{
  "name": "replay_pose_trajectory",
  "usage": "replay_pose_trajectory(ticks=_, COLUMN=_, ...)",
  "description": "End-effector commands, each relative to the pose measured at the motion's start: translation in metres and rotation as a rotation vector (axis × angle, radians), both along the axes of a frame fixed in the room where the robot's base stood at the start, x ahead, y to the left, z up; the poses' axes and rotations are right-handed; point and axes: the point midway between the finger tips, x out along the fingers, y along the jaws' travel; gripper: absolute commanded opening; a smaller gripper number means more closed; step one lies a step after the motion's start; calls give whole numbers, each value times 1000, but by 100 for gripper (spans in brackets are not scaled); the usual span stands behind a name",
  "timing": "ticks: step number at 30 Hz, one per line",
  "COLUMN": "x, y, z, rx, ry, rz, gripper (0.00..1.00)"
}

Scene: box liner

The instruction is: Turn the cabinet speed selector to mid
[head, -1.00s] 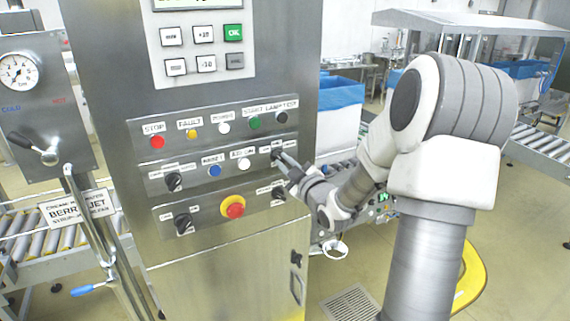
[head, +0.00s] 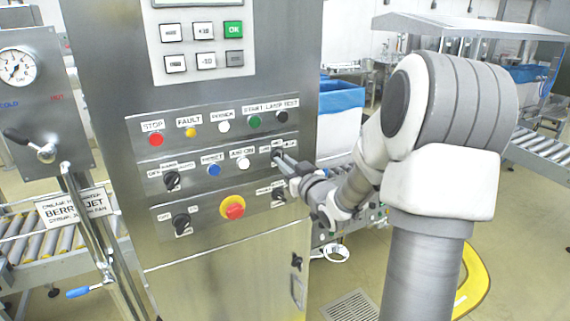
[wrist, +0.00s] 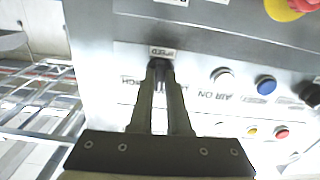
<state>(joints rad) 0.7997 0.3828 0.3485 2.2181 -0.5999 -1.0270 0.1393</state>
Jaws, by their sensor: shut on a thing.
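The cabinet speed selector (wrist: 158,65) is a small dark knob in the middle button row, at the right end in the head view. Its "SPEED" label (wrist: 162,52) shows beside it in the wrist view, which sees the panel upside down. My gripper (head: 280,157) reaches in from the right, and its two fingers are shut on the selector. In the wrist view, the fingertips (wrist: 159,72) lie on either side of the knob and hide most of it. The knob's pointing direction cannot be told.
A white button (head: 243,163) and blue button (head: 214,170) sit left of the selector. Another black selector (head: 278,194) is just below. The yellow and red emergency stop (head: 232,207) is lower left. Lamps, including a green one (head: 254,121), line the row above.

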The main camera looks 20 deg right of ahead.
Motion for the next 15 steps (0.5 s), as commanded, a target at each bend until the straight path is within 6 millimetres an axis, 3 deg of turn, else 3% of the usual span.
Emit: replay_pose_trajectory(ticks=15, x=0, y=0, z=-1, rx=57, ry=4, rz=0, gripper=0)
